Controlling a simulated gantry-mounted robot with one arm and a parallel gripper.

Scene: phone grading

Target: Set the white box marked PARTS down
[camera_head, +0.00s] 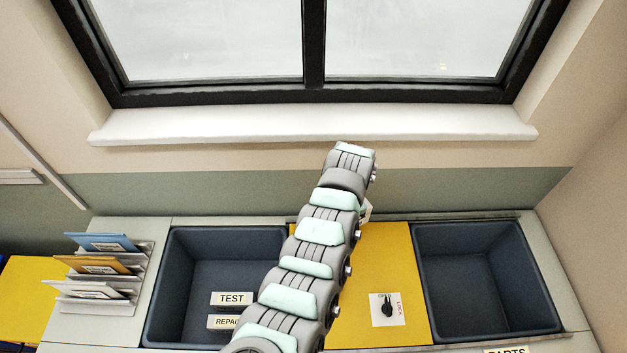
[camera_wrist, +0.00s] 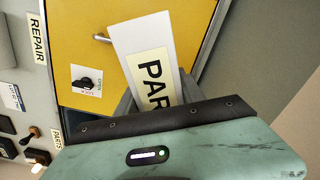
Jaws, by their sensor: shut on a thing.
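The white box marked PARTS (camera_wrist: 140,32) is in my gripper in the wrist view. It is a white piece with a pale yellow label, and only the letters "PAR" show. My gripper (camera_wrist: 158,98) is shut on it, with the grey fingers at its lower end. The box shows in front of a yellow panel (camera_wrist: 75,25); I cannot tell how high it is above it or whether they touch. In the head view, my own arm hides the gripper and most or all of the box.
A card rack (camera_head: 120,290) stands at the left. The windowsill (camera_head: 230,123) is bare.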

